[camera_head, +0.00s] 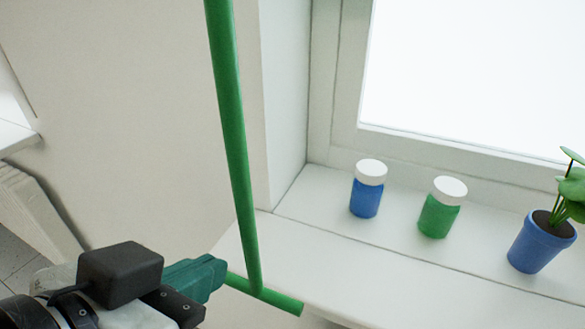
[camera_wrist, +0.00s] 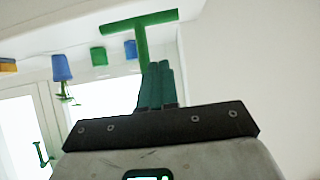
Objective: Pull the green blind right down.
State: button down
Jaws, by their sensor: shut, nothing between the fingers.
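A green rod (camera_head: 237,150) hangs down in front of the wall beside the window and ends in a green crossbar (camera_head: 280,299), forming an upside-down T. In the wrist view the crossbar (camera_wrist: 158,19) is near the top, and the rod runs down behind my fingertips. My gripper (camera_head: 221,270) has teal fingers, shut and empty, close to the left end of the crossbar. Its fingers also show in the wrist view (camera_wrist: 158,64). I cannot tell whether they touch the rod or the bar. The blind itself is in neither view.
On the white windowsill (camera_head: 400,275) stand a blue jar (camera_head: 366,197), a green jar (camera_head: 437,216), both white-capped, and a plant in a blue pot (camera_head: 540,245). An orange object (camera_wrist: 8,65) shows at the wrist view's left edge. The wall left of the rod is bare.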

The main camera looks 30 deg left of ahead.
jog(key=shift+w+f+b, duration=0.1)
jog(key=shift+w+f, duration=0.35)
jog(key=shift+f, duration=0.4)
jog(key=shift+w+f+b, duration=0.15)
jog(key=shift+w+f, duration=0.3)
jog(key=shift+f, duration=0.45)
jog(key=shift+w+f+b, duration=0.1)
jog(key=shift+w+f, duration=0.35)
jog(key=shift+f, duration=0.4)
jog(key=shift+f, duration=0.1)
